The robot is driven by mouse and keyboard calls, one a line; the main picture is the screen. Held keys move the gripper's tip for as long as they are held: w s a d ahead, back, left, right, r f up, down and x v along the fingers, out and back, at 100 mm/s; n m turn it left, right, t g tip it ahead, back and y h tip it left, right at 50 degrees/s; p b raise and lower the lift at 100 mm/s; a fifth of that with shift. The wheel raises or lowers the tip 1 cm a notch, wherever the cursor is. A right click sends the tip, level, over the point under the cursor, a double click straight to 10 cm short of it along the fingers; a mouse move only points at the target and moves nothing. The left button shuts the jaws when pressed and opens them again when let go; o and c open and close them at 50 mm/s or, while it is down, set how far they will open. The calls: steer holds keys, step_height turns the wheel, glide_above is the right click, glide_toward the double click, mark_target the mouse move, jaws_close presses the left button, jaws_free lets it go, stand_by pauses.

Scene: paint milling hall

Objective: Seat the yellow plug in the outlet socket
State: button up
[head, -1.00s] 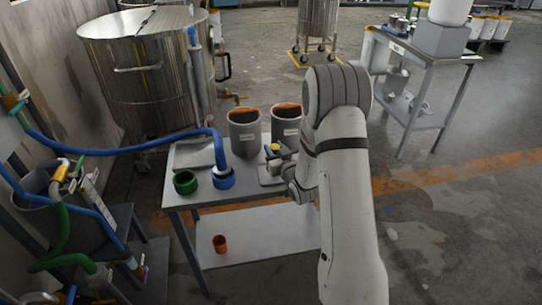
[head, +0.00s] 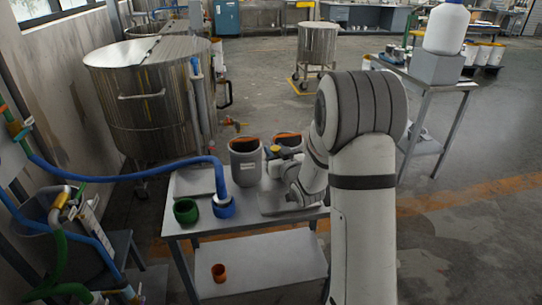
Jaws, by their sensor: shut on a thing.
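My gripper (head: 277,155) is at the left end of my arm, over the small grey table (head: 250,221). I cannot make out the outlet socket for certain.
A green ring (head: 186,211) and a blue ring (head: 223,208) with a blue hose (head: 130,177) stand at the table's left. Two grey pots (head: 245,170) stand behind. A steel tank (head: 150,100) is beyond. An orange cup (head: 219,273) sits on the lower shelf.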

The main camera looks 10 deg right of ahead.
steer(key=shift+r+p, duration=0.4)
steer(key=shift+r, duration=1.25)
steer(key=shift+f, duration=0.15)
